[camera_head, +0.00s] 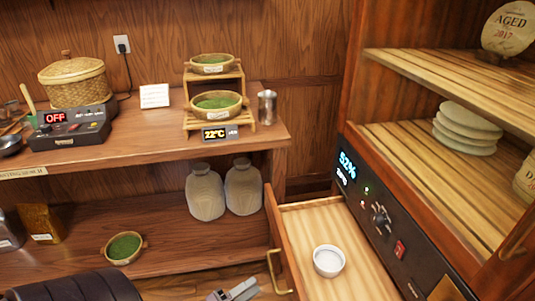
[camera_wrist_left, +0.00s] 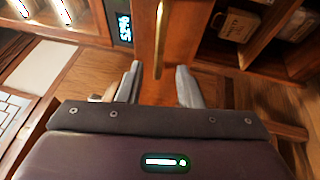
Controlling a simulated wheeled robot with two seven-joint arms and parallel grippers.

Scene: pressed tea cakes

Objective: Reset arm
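My left gripper (camera_head: 236,292) shows at the bottom edge of the head view, just left of the open drawer's brass handle (camera_head: 278,272). In the left wrist view its two grey fingers (camera_wrist_left: 159,86) are apart with nothing between them. The handle (camera_wrist_left: 159,40) and the wooden drawer front lie beyond the fingertips, apart from them as far as I can see. The drawer (camera_head: 306,222) is pulled out of the cabinet and holds a small white cup (camera_head: 328,273). My right gripper is in neither view.
The cabinet panel (camera_head: 385,225) reads 52%; pale tea cakes (camera_head: 464,128) sit on a slatted shelf above. The workbench (camera_head: 150,138) holds a steamer basket (camera_head: 75,82), two bowls of green leaves (camera_head: 218,104) and a metal cup (camera_head: 267,107). Cloth bags (camera_head: 205,192) and a bowl (camera_head: 123,248) stand below.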

